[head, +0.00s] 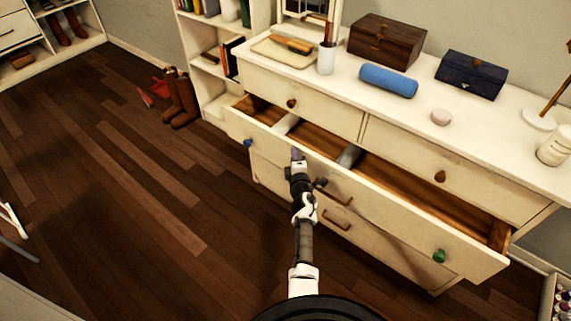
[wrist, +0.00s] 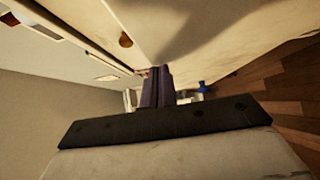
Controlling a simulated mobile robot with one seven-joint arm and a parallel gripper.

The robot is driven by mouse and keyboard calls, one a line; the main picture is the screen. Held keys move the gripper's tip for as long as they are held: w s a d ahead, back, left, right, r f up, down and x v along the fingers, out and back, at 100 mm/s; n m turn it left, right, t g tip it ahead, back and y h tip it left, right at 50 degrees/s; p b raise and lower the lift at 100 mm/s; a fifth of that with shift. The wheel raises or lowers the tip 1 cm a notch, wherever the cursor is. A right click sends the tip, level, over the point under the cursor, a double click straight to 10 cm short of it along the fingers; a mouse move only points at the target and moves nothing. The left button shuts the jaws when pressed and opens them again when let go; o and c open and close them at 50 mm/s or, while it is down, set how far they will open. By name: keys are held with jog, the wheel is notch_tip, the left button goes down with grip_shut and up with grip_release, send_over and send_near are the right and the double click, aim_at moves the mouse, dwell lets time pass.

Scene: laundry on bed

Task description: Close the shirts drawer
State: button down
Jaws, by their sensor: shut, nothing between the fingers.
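A wide cream drawer (head: 385,222) in the dresser (head: 484,145) stands pulled out. It has a blue knob at the left and a green knob at the right. Its brown inside looks empty, with grey dividers. I see no label marking it as the shirts drawer. My gripper (head: 297,154) is shut and empty, at the outer side of the drawer front near its top edge, left of the middle. I cannot tell whether it touches. In the wrist view the purple fingers (wrist: 157,86) are together, close to a cream surface.
Smaller drawers with wooden knobs sit above the open one, and a drawer with a brown handle (head: 337,220) below. The dresser top holds a wooden box (head: 385,42), a blue roll (head: 388,81) and a dark blue box (head: 471,74). Boots (head: 180,97) stand left; the floor between is clear.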

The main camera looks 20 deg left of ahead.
jog(key=w+d+b, duration=0.2)
jog(key=w+d, duration=0.1)
jog(key=w, duration=0.5)
jog(key=shift+w, duration=0.2)
jog(key=shift+s+f+b, duration=0.1)
jog(key=shift+b, duration=0.2)
